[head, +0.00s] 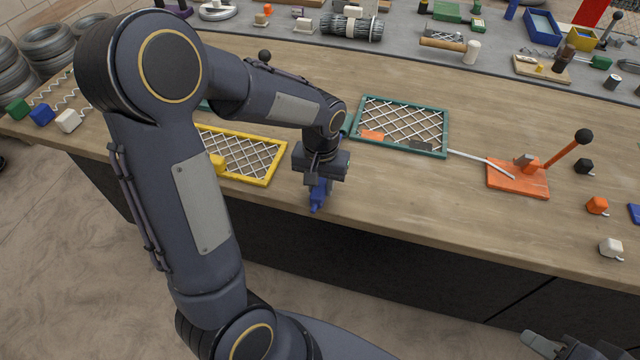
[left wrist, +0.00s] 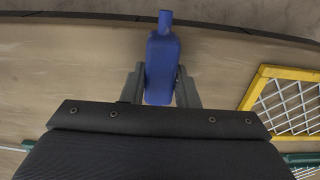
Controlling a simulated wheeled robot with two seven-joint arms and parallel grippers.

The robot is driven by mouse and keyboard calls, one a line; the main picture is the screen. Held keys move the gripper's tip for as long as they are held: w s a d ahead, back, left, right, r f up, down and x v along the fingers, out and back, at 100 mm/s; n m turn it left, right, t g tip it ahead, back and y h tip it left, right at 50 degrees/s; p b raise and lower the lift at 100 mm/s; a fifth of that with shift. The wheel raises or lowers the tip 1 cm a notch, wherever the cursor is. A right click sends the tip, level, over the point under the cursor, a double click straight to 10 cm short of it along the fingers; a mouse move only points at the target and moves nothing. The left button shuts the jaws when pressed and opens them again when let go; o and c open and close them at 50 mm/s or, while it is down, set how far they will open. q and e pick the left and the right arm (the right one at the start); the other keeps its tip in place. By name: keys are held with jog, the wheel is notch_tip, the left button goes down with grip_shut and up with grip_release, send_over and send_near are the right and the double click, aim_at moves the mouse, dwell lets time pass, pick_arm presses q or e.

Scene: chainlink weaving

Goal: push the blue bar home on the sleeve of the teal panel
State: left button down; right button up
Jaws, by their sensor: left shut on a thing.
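My left gripper (head: 318,182) is shut on the blue bar (head: 317,197) near the front edge of the table. In the left wrist view the blue bar (left wrist: 163,65) sits between the two grey fingers, its narrow neck pointing away from the gripper. The teal panel (head: 447,135), a frame with white mesh, lies to the right of and behind the gripper, apart from the bar. A teal piece beside the panel's left edge is partly hidden by my arm, so I cannot make out the sleeve clearly. My right gripper (head: 560,345) is cut off at the bottom right.
A yellow mesh panel (head: 277,165) lies left of the gripper, partly behind my arm. An orange base with a black-knobbed lever (head: 520,180) stands right of the teal panel. Small coloured blocks lie at both ends of the table.

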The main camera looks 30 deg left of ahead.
pick_arm(q)
jog(key=shift+f, duration=0.2)
dwell(0.3)
jog(key=shift+f+b, duration=0.3)
jog(key=shift+b, duration=0.1)
jog(key=shift+w, duration=0.1)
dwell(0.3)
jog(key=shift+w+a+p, duration=0.3)
jog(key=shift+w+a, duration=0.05)
jog(key=shift+w, duration=1.05)
jog(key=shift+w+a+p, duration=0.25)
jog(key=shift+w+a, duration=0.1)
jog(key=shift+w, duration=1)
jog(key=shift+w+a+p, duration=0.3)
jog(key=shift+w+a, duration=0.05)
jog(key=shift+w, duration=1.05)
jog(key=c, duration=1.1)
grip_release()
jog(key=shift+o, duration=0.2)
notch_tip(320, 180, up, 8)
jog(key=shift+f, duration=0.1)
